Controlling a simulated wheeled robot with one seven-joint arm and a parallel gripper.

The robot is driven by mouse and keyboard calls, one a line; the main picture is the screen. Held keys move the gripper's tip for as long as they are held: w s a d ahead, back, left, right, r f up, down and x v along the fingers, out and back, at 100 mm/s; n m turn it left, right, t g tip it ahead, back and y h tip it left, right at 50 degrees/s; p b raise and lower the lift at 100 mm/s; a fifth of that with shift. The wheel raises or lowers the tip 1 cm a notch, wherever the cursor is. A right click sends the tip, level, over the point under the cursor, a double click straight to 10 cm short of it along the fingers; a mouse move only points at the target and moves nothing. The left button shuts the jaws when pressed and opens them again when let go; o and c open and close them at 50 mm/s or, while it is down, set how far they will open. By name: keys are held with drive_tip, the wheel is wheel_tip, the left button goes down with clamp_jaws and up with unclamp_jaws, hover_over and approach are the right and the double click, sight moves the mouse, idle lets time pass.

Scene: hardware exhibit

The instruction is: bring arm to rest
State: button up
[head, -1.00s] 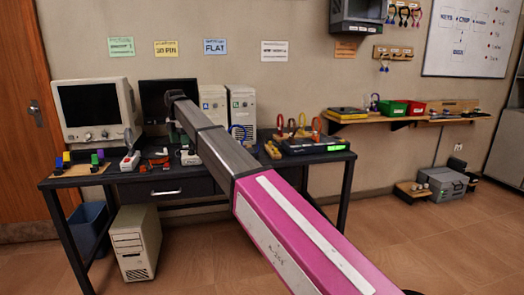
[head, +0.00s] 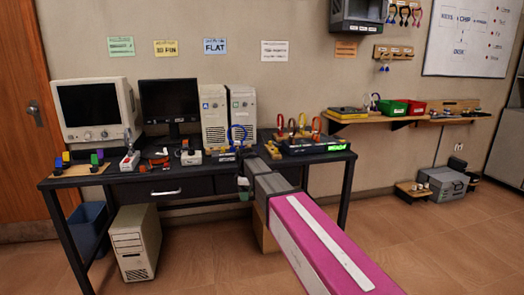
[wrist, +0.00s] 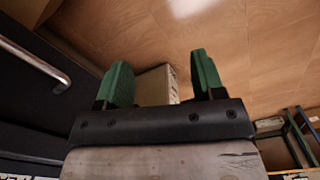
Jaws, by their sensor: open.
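My arm (head: 310,235) reaches forward from the lower right of the head view, with its far end low in front of the desk's front edge. My gripper (wrist: 162,78) shows in the wrist view with two green fingers spread wide apart. Nothing is held between them. A pale box-like thing (wrist: 157,86) shows beyond the gap between the fingers, apart from them. In the head view my gripper is small and partly hidden by the arm.
The dark desk (head: 205,187) carries a CRT monitor (head: 92,108), a black screen (head: 169,103) and two white towers (head: 214,118). Its drawer handle (wrist: 35,62) is close at the left in the wrist view. A beige tower (head: 135,243) and blue bin (head: 88,228) stand below.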

drive_tip(key=s+d+f+m, duration=0.8)
drive_tip(key=s+d, duration=0.3)
drive_tip(key=d, duration=0.2)
drive_tip(key=s+d+f+m, duration=0.8)
drive_tip(key=s+d, duration=0.3)
drive_tip(key=d, duration=0.2)
drive_tip(key=shift+f+m, duration=0.3)
